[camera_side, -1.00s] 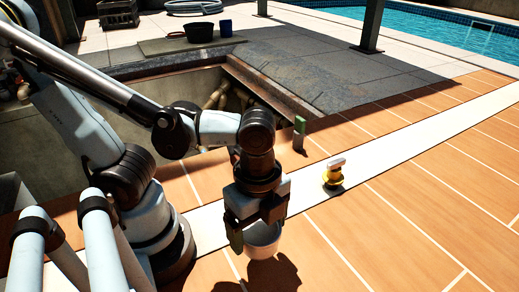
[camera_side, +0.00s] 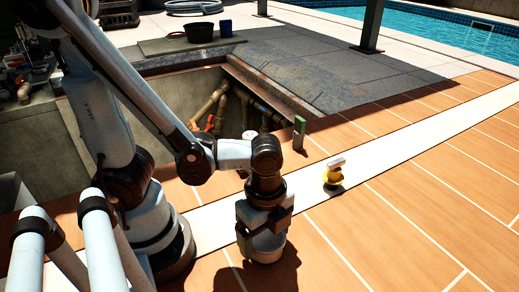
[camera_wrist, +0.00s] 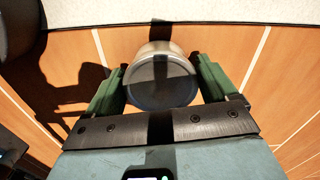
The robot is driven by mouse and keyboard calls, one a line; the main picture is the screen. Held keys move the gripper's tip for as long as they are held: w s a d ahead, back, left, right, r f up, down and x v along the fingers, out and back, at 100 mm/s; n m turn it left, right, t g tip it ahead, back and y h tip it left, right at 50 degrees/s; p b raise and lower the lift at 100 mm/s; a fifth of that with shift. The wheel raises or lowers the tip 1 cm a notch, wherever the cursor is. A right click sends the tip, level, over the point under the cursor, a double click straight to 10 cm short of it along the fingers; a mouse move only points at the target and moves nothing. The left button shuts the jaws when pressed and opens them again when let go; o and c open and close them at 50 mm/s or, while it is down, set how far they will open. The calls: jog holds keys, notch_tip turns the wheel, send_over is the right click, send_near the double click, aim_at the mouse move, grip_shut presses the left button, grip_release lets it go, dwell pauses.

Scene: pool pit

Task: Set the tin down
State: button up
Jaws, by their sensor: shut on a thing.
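The tin (camera_side: 267,249) is a short, pale round can. My gripper (camera_side: 264,232) is shut on it from above, with green fingers on either side. In the side view the tin is upright, low over the orange tiles, with its shadow close beside its base. I cannot tell whether its base touches the floor. In the wrist view the tin (camera_wrist: 160,80) shows its grey round top between the two fingers of my gripper (camera_wrist: 160,84).
A yellow object with a white top (camera_side: 333,174) stands on the pale strip (camera_side: 400,149) to the right. A green-and-dark upright object (camera_side: 299,133) stands near the open pit (camera_side: 215,90), which holds pipes. The orange tiles (camera_side: 420,225) at right are clear.

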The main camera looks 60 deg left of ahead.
aim_at(265, 233)
jog(key=shift+f, duration=0.1)
jog(key=o, duration=0.9)
jog(key=shift+o, duration=0.2)
jog(key=shift+r, duration=6.05)
jog(key=w+a+n+t, duration=0.7)
jog(key=w+a+n, duration=0.2)
jog(key=n, duration=0.7)
jog(key=shift+a, duration=0.25)
jog(key=shift+r, duration=0.1)
